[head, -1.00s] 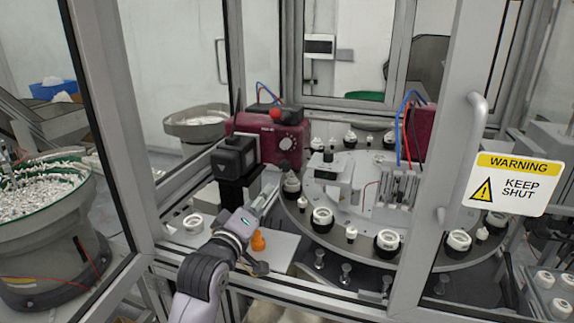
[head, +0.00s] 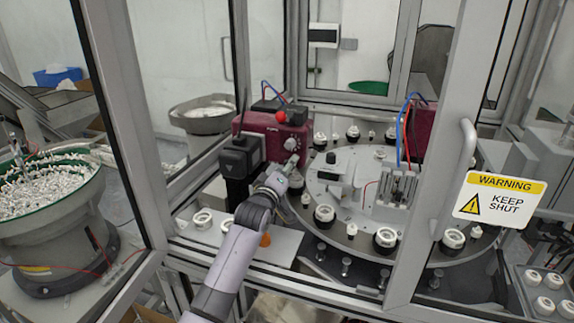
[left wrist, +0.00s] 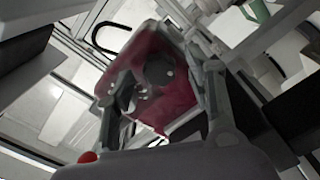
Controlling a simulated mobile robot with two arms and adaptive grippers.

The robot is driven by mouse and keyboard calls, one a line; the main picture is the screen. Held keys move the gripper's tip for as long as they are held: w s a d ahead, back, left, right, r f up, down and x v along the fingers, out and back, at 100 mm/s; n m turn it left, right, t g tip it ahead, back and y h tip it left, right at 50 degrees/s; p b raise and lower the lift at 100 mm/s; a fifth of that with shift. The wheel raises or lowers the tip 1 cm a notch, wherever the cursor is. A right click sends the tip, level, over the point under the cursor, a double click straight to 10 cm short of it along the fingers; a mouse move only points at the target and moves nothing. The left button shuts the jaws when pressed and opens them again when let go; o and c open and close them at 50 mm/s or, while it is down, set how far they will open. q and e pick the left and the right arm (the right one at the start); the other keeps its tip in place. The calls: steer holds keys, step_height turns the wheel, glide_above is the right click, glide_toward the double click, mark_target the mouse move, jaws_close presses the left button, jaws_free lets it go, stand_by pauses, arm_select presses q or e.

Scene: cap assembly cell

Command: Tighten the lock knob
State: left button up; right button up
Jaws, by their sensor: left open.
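The dark red box (head: 262,128) stands at the back left of the round table, with a small round knob (head: 291,144) on its front that I take for the lock knob. My left gripper (head: 289,166) reaches in over the cell's front and is close in front of the box, just below the knob. In the left wrist view the open fingers (left wrist: 165,88) frame the red face (left wrist: 178,98) and a dark round knob (left wrist: 158,69). The fingers look apart from the knob; contact cannot be told. My right gripper is not in view.
The round table (head: 335,245) carries several white caps in dark holders. A black box (head: 240,160) stands left of the arm. White rings (head: 203,218) and a partly hidden orange piece (head: 265,240) are on the front plate. The door frame (head: 425,170) bounds the opening's right side.

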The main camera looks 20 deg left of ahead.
arm_select(q)
steer(key=shift+w, duration=0.25)
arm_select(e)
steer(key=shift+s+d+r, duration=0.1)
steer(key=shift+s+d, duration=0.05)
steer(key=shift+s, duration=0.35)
arm_select(q)
steer(key=c, duration=1.2)
steer(key=shift+o, duration=0.2)
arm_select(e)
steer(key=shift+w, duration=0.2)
